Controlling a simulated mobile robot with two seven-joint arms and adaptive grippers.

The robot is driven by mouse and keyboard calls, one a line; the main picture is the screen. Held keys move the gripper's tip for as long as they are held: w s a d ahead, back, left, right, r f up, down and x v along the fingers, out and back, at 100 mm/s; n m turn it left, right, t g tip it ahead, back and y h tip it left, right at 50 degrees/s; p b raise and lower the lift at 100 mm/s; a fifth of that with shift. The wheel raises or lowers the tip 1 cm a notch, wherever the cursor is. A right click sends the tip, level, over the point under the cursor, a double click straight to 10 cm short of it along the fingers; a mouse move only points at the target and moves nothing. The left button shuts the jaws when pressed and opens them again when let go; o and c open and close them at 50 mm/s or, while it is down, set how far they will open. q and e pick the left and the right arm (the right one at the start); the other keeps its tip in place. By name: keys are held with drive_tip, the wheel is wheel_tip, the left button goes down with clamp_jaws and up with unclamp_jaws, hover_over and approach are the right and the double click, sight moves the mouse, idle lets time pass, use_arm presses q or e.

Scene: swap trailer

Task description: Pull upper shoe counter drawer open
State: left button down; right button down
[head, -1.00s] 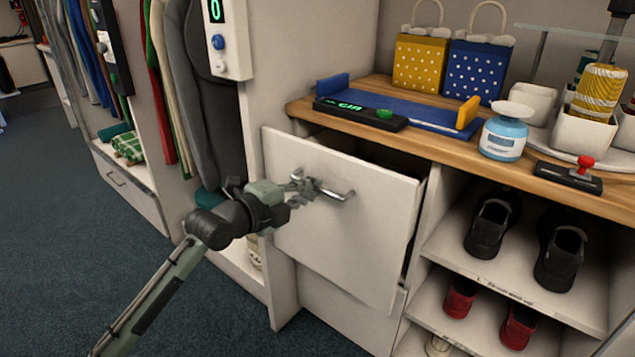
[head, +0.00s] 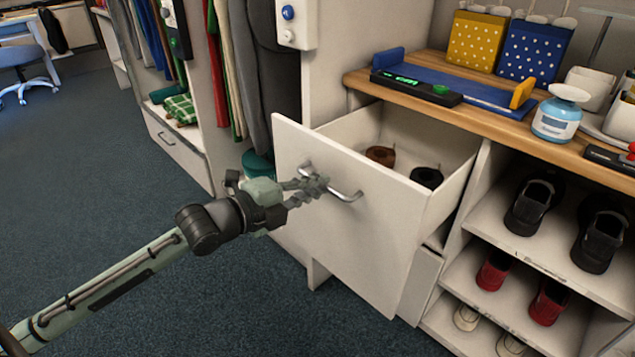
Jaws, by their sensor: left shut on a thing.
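The upper shoe counter drawer (head: 365,235) stands well out from the counter, with its inside showing. A brown item (head: 381,155) and a black item (head: 427,177) lie in it. The metal bar handle (head: 345,196) is on the drawer's white front. My left gripper (head: 318,186) is shut on the left part of the handle, its fingers partly covering it. My right gripper does not show.
The wooden counter top (head: 480,118) carries a blue tray-like board (head: 455,88), a blue-white jar (head: 557,115) and gift bags. Open shelves with black shoes (head: 535,203) and red shoes (head: 548,300) stand right of the drawer. Carpet (head: 200,300) is clear at left.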

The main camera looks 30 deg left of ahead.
use_arm(q)
drive_tip(key=c, duration=1.6)
unclamp_jaws()
drive_tip(key=v, duration=1.2)
